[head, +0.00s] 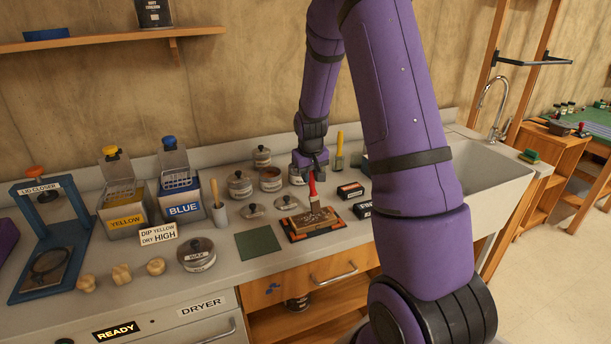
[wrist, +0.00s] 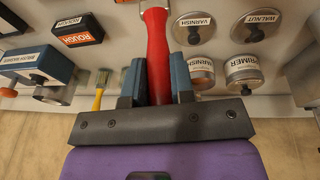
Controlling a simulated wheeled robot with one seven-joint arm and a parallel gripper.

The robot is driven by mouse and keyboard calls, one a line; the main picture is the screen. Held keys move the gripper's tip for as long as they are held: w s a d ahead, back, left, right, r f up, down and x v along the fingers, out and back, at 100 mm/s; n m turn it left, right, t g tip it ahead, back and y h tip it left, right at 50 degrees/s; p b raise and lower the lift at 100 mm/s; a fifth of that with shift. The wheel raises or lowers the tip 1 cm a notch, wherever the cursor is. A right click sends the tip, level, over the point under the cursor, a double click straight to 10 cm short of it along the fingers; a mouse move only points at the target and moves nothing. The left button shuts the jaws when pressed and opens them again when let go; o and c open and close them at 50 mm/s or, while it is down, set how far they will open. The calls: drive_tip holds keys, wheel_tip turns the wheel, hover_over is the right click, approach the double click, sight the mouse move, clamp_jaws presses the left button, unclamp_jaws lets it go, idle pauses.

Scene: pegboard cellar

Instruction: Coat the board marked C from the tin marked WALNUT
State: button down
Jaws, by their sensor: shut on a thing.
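My gripper (head: 313,170) is shut on the red handle of a flat brush (head: 312,186), which hangs bristles down. In the head view the bristles meet or hover just over a brown board (head: 298,222); I cannot tell if they touch. No letter is readable on the board. It lies on a black and orange holder (head: 328,228). In the wrist view the red handle (wrist: 157,55) sits between both fingers. A round lid marked WALNUT (wrist: 257,20) lies beside one marked VARNISH (wrist: 194,23). An open tin with reddish-brown contents (head: 270,177) stands behind; its label is unreadable here.
Tins marked VARNISH (wrist: 201,68) and PRIMER (wrist: 242,69) stand close to my gripper. A ROUGH box (wrist: 76,32) and a yellow-handled brush (head: 339,146) are to the right in the head view. A green sheet (head: 258,244) lies left of the holder. The sink (head: 490,180) is at right.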

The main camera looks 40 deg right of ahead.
drive_tip(key=d, duration=0.2)
drive_tip(key=s+d, duration=0.1)
drive_tip(key=d, duration=0.2)
drive_tip(key=shift+s, duration=0.2)
idle(0.7)
drive_tip(key=shift+r, duration=0.35)
wheel_tip(320, 180, up, 7)
idle(0.9)
drive_tip(key=shift+f, duration=0.1)
idle(1.1)
